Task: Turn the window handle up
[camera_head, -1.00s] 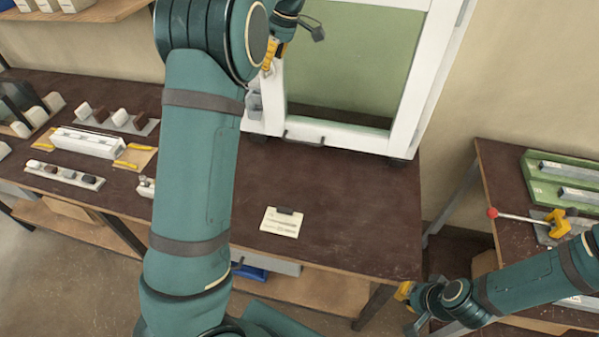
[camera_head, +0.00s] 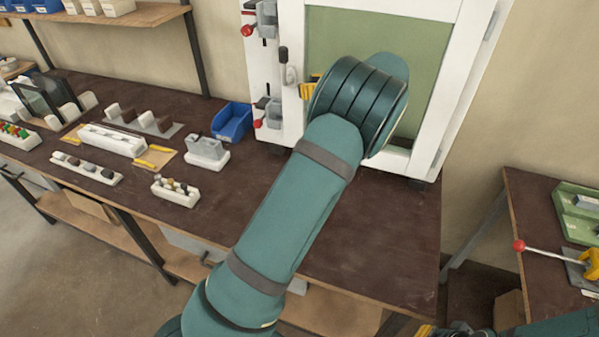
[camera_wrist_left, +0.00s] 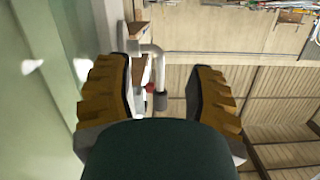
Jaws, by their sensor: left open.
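The white window frame (camera_head: 425,75) with a green pane (camera_head: 375,30) stands upright on the bench. Its handle (camera_head: 290,74) is on the left stile, a grey bent part with a dark grip above it. My left gripper (camera_head: 308,88) is just right of the handle, mostly hidden behind my arm. In the left wrist view my left gripper (camera_wrist_left: 162,92) is open, its yellow fingers apart. A pale bent rod with a dark end, seemingly the handle (camera_wrist_left: 160,102), shows between them, with no clear contact. My right gripper (camera_head: 428,331) is cut off at the bottom edge.
Grey clamps with red knobs (camera_head: 247,30) (camera_head: 258,123) sit on the frame's left edge. A blue bin (camera_head: 232,122), a grey block (camera_head: 207,152) and several fixtures stand on the bench at left. A side table (camera_head: 530,215) with a red-knobbed lever is at right.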

